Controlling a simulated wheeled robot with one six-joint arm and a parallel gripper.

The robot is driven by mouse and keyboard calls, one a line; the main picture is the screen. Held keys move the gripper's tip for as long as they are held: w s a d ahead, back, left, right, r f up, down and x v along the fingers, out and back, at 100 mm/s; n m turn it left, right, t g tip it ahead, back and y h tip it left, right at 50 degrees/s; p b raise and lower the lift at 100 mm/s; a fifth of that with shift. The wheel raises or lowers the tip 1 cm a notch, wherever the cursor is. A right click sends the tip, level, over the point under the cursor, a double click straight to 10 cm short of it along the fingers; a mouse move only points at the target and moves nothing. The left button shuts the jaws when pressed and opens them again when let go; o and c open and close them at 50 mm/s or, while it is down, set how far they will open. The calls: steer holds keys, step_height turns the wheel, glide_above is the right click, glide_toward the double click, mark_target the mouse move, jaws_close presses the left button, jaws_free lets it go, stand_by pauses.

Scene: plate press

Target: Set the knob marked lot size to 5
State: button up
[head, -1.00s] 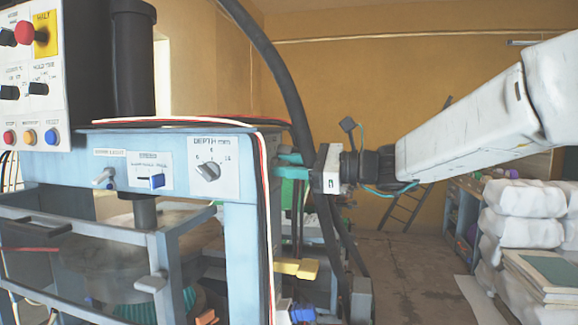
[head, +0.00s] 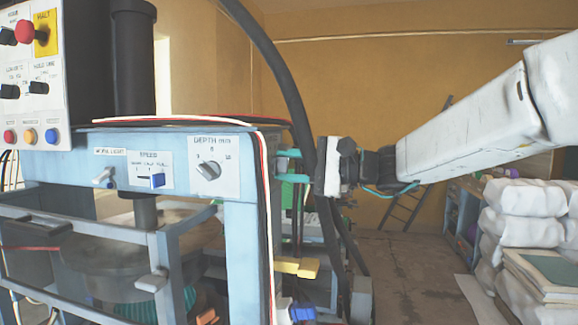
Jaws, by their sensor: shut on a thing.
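My gripper (head: 288,166) reaches in from the right with its teal fingers pointing left at the right side of the blue press frame (head: 243,240). The two fingertips are at the frame's right edge, behind the red, white and black cables. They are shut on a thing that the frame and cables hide. I cannot read a lot size label in this view, so that knob and its setting cannot be made out. A grey knob marked depth mm (head: 208,170) is on the front panel, apart from my gripper.
A blue speed slider (head: 157,181) and a work light switch (head: 104,177) are on the front panel. A control box (head: 32,75) with dark knobs and coloured buttons is at upper left. A thick black hose (head: 285,80) runs close to my gripper. White sacks (head: 525,215) are stacked at right.

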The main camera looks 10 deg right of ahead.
steer(key=n, duration=0.4)
steer(key=shift+f+n, duration=0.1)
steer(key=shift+n, duration=0.2)
steer(key=shift+f+n, duration=0.1)
steer(key=shift+n, duration=1.8)
steer(key=o, duration=1)
steer(key=shift+v, duration=3.95)
